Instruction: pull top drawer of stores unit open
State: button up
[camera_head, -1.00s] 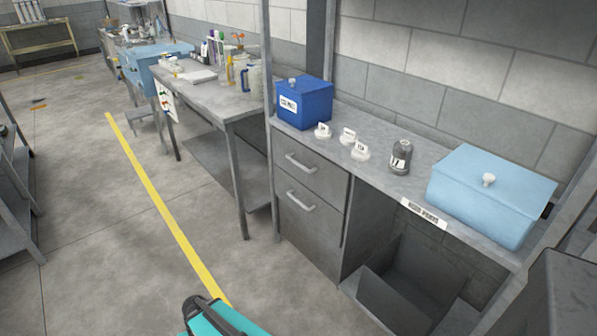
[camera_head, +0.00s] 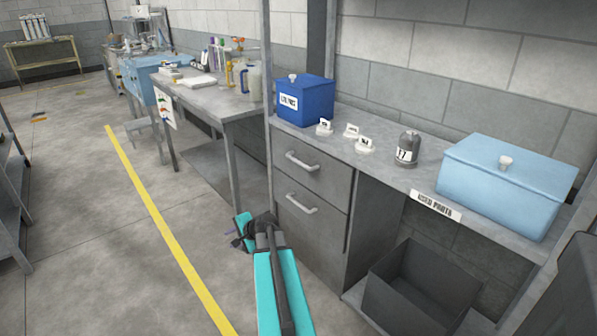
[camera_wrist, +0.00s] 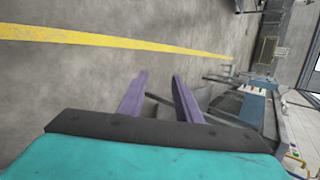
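The grey stores unit has a top drawer (camera_head: 312,168) with a light bar handle (camera_head: 302,161), and the drawer is shut. A second drawer (camera_head: 308,222) with its own handle (camera_head: 301,203) is below it, also shut. My teal arm reaches up from the bottom of the head view. My gripper (camera_head: 236,237) is left of the lower drawer, below the level of the top handle and apart from it. In the wrist view my gripper (camera_wrist: 160,90) has two purple fingers spread apart with nothing between them. No drawer handle shows between them.
A grey bin (camera_head: 420,290) sits below right. A bench (camera_head: 215,97) stands left. Floor beside the yellow line (camera_head: 165,230) is clear.

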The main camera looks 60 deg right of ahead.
jog(key=s+d+r+m+t+h+b, duration=0.1)
jog(key=s+d+r+m+h+b, duration=0.2)
jog(key=d, duration=0.5)
jog(key=s+d+r+m+t+h+b, duration=0.1)
jog(key=s+d+r+m, duration=0.15)
jog(key=d+r, duration=0.5)
jog(key=m+h+b, duration=0.4)
jog(key=m+h, duration=0.1)
send_near(300, 164)
jog(key=s, duration=0.2)
jog(key=shift+w+a+r+t+p, duration=0.2)
jog(key=shift+t+p, duration=0.1)
jog(key=shift+t, duration=0.1)
jog(key=shift+d, duration=0.1)
jog(key=shift+a+f+b+x, duration=0.1)
jog(key=shift+b+x, duration=0.2)
jog(key=shift+x, duration=3.1)
jog(key=shift+a+f+b+x, duration=0.1)
jog(key=shift+b+x, duration=0.2)
jog(key=shift+x, duration=3.1)
jog(key=shift+w, duration=0.1)
jog(key=shift+c, duration=0.4)
grip_shut()
